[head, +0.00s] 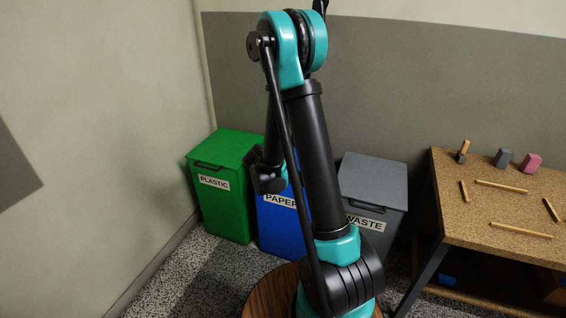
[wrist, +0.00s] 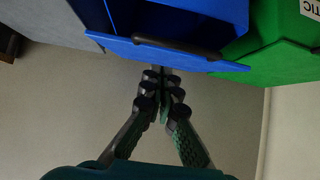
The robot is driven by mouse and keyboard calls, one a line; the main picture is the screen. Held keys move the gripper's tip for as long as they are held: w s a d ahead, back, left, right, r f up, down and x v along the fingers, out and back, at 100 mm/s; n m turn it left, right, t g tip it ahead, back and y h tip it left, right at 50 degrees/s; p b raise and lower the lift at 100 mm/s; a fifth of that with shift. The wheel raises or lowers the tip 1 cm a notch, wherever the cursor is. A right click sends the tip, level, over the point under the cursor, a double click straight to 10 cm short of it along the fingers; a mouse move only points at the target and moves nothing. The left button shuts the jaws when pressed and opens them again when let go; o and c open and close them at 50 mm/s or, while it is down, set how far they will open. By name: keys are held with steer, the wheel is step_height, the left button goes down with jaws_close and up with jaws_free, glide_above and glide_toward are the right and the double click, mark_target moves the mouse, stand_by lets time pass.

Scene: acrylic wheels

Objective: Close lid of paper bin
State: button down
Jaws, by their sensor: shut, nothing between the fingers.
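The blue paper bin (head: 284,225) stands between two other bins in the head view. My arm covers its top and part of its front label there. In the wrist view, the bin's dark blue inside (wrist: 185,12) shows at the top. Its lid (wrist: 115,45), with a dark handle bar (wrist: 178,46), appears raised and open toward the wall. My gripper (wrist: 163,80) is shut and empty, its fingertips close to the lid's handle edge. I cannot tell whether they touch it. The fingers cannot be made out in the head view.
A green plastic bin (head: 226,205) with its lid down stands left of the paper bin. A grey waste bin (head: 375,182) stands to its right. The wall (wrist: 60,110) is close behind. A cork-topped table (head: 480,212) with blocks and sticks stands at the right.

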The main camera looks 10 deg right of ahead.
steer(key=w+r+g+y, duration=0.3)
steer(key=w+r+g, duration=0.15)
steer(key=r, duration=0.55)
steer(key=shift+g, duration=0.35)
steer(key=x, duration=0.4)
steer(key=s+a+x, duration=0.1)
steer(key=x, duration=0.3)
steer(key=f+x, duration=0.1)
steer(key=x, duration=0.3)
steer(key=shift+s+a, duration=0.3)
steer(key=shift+s, duration=0.1)
steer(key=shift+s+a+f, duration=0.15)
steer(key=shift+s+f, duration=0.1)
steer(key=shift+f, duration=0.4)
